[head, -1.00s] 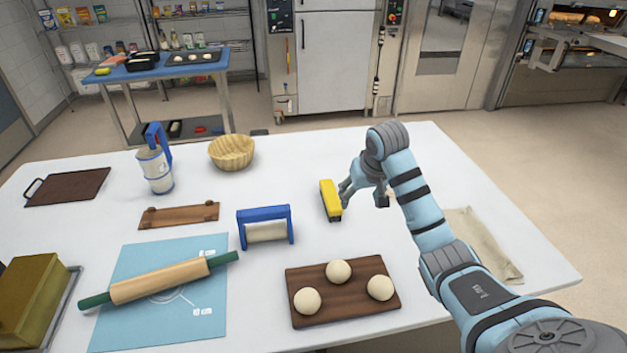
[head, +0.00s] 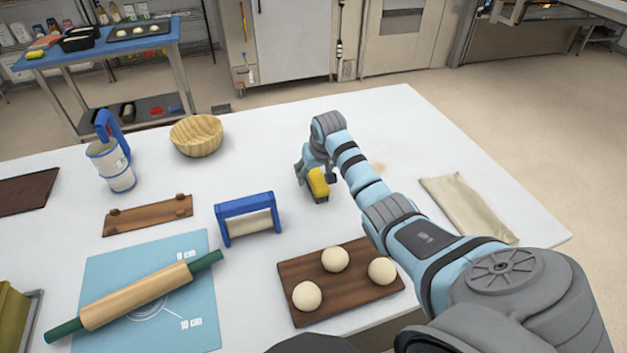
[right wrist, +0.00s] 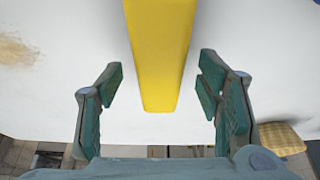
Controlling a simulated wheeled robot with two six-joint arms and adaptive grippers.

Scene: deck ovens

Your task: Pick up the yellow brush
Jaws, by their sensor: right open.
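The yellow brush (head: 318,184) lies on the white table, right of the blue-handled roller. My right gripper (head: 310,172) is over its far end and hides part of it in the head view. In the right wrist view the brush's yellow body (right wrist: 160,50) runs down from the top edge to between the fingers. My right gripper (right wrist: 160,92) is open there, with a finger on each side of the brush and a visible gap on both sides. My left gripper is not in view.
A blue-handled roller (head: 246,220) stands left of the brush. A dark board (head: 340,288) with three dough balls lies nearer. A wicker basket (head: 196,136) stands at the back left. A folded cloth (head: 466,206) lies at the right. Table around the brush is clear.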

